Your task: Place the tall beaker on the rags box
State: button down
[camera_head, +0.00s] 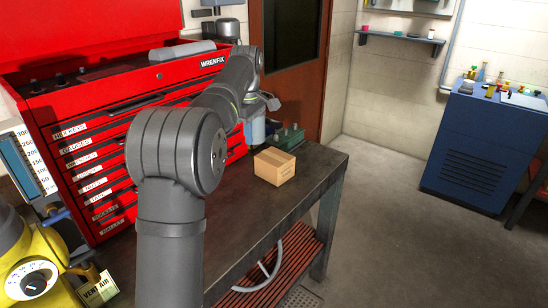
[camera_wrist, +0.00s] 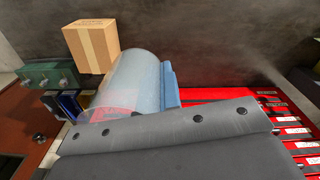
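The tall beaker (camera_wrist: 134,80), a pale translucent cylinder, lies tilted across the wrist view, directly beyond the grey housing at the bottom. In the head view a pale blue part of it (camera_head: 256,131) shows below the end of my arm, over the back of the bench. My gripper (camera_head: 266,103) is there too, partly hidden by my arm; its fingertips do not show clearly. A light blue piece (camera_wrist: 170,85) lies along the beaker's right side in the wrist view. The cardboard box (camera_head: 274,167), likely the rags box, sits on the bench with a bare top; it also shows in the wrist view (camera_wrist: 92,45).
A green box with knobs (camera_head: 288,137) stands behind the cardboard box. The red tool chest (camera_head: 100,150) walls the bench on the left. The bench top (camera_head: 240,206) is clear in front. A yellow device (camera_head: 28,265) stands at the lower left.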

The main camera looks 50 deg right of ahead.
jog(key=s+d+f+n, duration=0.2)
jog(key=s+d+f, duration=0.1)
jog(key=s+d, duration=0.8)
jog(key=w+f, duration=1.1)
jog(key=shift+w+d+f, duration=0.15)
jog(key=shift+w+d, duration=0.05)
jog(key=shift+d, duration=0.15)
jog(key=shift+f, duration=0.2)
jog(key=c, duration=1.6)
grip_release()
jog(key=shift+r, duration=0.15)
jog(key=shift+r, duration=3.8)
